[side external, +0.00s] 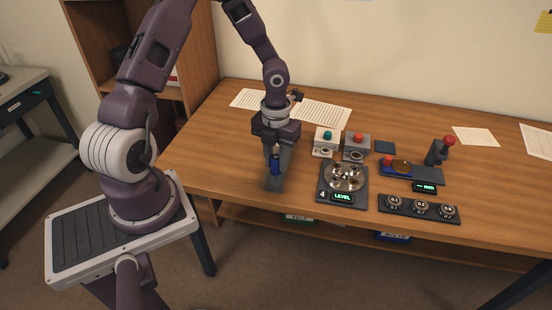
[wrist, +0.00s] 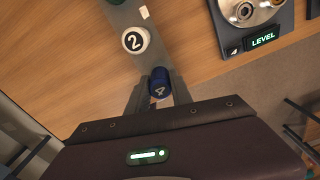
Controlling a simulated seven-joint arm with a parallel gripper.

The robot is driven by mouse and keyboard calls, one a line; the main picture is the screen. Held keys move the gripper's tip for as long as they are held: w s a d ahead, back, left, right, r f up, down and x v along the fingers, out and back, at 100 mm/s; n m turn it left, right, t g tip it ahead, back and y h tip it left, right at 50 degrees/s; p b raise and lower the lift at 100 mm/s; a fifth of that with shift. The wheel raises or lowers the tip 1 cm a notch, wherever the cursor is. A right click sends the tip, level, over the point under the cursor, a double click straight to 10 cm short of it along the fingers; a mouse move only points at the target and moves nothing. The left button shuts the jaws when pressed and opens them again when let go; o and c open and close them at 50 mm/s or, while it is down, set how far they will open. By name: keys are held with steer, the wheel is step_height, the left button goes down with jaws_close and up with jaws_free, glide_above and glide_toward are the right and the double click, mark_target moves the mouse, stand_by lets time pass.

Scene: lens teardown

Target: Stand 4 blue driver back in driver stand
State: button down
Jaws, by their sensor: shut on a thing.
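The blue driver (wrist: 159,84), with a white 4 on its cap, is between the fingers of my gripper (wrist: 160,98) in the wrist view. My gripper is shut on it. In the side view the blue driver (side external: 276,166) hangs roughly upright below my gripper (side external: 275,150), over the grey driver stand (side external: 272,184). The stand also shows as a grey strip in the wrist view (wrist: 152,58). Whether the blue driver's tip is in a hole is hidden.
Right of the stand is a round metal lens part on a dark base with a LEVEL display (side external: 343,197). Behind it are two button boxes (side external: 326,140). A dark rack of knobs (side external: 420,209) lies further right. The table's front edge is close to the stand.

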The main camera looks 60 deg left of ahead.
steer(key=shift+f, duration=0.3)
steer(key=c, duration=0.6)
jaws_free()
step_height(320, 180, up, 6)
steer(key=shift+r, duration=0.5)
